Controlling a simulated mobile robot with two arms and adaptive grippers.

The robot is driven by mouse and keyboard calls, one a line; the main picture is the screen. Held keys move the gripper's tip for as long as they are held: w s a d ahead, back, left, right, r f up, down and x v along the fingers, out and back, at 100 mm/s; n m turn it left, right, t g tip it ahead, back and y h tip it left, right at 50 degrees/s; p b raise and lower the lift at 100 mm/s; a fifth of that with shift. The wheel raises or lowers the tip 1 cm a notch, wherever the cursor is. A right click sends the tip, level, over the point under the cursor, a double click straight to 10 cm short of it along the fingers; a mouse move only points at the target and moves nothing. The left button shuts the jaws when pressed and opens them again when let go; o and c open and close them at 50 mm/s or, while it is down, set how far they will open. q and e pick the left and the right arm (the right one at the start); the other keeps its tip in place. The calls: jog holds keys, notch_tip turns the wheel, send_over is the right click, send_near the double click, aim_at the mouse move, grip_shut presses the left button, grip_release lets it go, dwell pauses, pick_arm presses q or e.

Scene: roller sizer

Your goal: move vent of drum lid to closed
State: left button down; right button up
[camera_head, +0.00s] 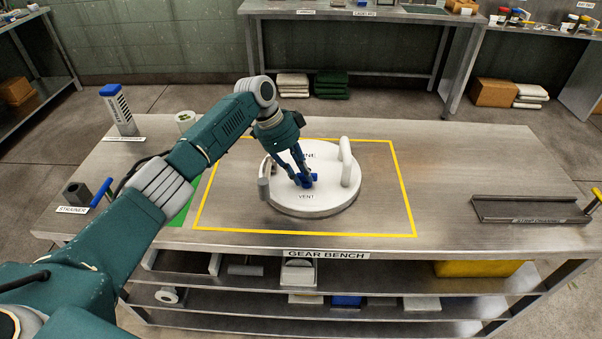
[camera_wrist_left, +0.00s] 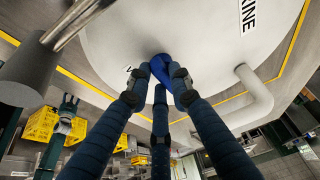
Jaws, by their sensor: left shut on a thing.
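The drum lid (camera_head: 325,196) is a round white disc lying flat on the bench inside a yellow outline. The blue vent (camera_head: 311,178) sits near the lid's middle, above the printed word VENT. My left gripper (camera_head: 305,181) reaches down from above and is shut on the vent. In the left wrist view the fingers (camera_wrist_left: 161,78) close around the blue vent (camera_wrist_left: 160,65), which they partly hide. The vent's exact setting cannot be told. My right gripper is not in view.
A dark shallow tray (camera_head: 530,209) lies at the right. A blue-topped block (camera_head: 118,110) stands at the back left, and a blue-handled item (camera_head: 101,193) at the front left.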

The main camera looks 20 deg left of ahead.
pick_arm(q)
jog(key=c, duration=1.5)
grip_release()
jog(key=shift+c, duration=0.2)
jog(key=v, duration=1.2)
jog(key=shift+d, duration=0.1)
